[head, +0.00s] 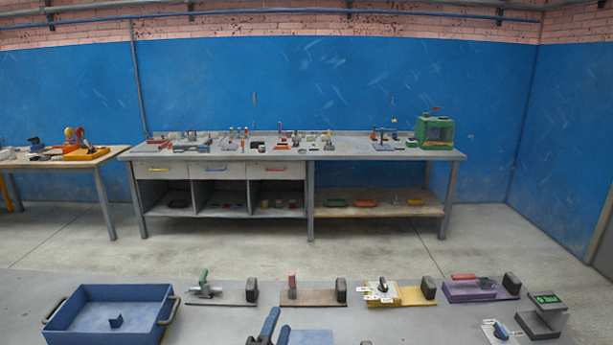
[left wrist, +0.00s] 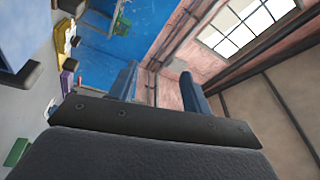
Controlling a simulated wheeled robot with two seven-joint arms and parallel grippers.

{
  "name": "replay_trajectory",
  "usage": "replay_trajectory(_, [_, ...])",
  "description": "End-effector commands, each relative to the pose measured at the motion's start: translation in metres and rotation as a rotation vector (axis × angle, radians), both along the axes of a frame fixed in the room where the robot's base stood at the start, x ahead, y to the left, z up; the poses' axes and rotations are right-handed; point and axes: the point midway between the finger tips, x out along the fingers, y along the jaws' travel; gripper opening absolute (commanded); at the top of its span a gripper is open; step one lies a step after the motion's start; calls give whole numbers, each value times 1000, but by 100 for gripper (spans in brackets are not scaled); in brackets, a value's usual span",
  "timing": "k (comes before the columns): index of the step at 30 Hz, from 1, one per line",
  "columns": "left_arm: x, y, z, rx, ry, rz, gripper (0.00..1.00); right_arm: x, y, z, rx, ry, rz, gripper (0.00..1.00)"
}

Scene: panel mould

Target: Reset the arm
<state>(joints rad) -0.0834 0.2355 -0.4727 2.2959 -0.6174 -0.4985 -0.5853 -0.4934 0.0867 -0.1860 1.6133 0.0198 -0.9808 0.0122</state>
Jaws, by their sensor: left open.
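My left gripper (head: 275,329) shows at the bottom edge of the head view, a little left of the middle. Its two blue-grey fingers point up and stand apart. In the left wrist view the fingers (left wrist: 158,88) are also apart, with nothing between them; that view is tilted and looks towards the wall and window. My left arm itself is mostly out of the head view. My right gripper is not in view.
The near grey table (head: 215,318) holds a blue tray (head: 85,315) with a small blue piece inside. Several plates with handles and dark blocks, including a purple one (head: 462,292), line its far edge. A device with a green display (head: 546,299) stands right. A workbench (head: 350,150) stands beyond.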

Motion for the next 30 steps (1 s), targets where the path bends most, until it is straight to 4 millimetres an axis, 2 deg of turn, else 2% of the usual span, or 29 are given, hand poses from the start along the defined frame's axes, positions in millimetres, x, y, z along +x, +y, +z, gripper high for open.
replay_trajectory(1, [-6, 16, -21, -68, 100, 40, 48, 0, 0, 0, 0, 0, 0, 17])
replay_trajectory(3, [-16, 38, -50, -167, 242, 99, 48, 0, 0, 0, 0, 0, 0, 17])
replay_trajectory(8, [-56, 83, -118, -387, 562, 249, 48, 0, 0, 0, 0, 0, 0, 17])
replay_trajectory(12, [-107, 112, -171, -563, 827, 391, 48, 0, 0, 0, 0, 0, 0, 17])
replay_trajectory(15, [-142, 126, -197, -653, 973, 479, 48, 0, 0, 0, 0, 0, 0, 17])
replay_trajectory(21, [-194, 140, -226, -762, 1161, 603, 48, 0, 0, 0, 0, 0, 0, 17])
replay_trajectory(30, [-252, 151, -246, -854, 1346, 738, 48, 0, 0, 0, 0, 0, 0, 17])
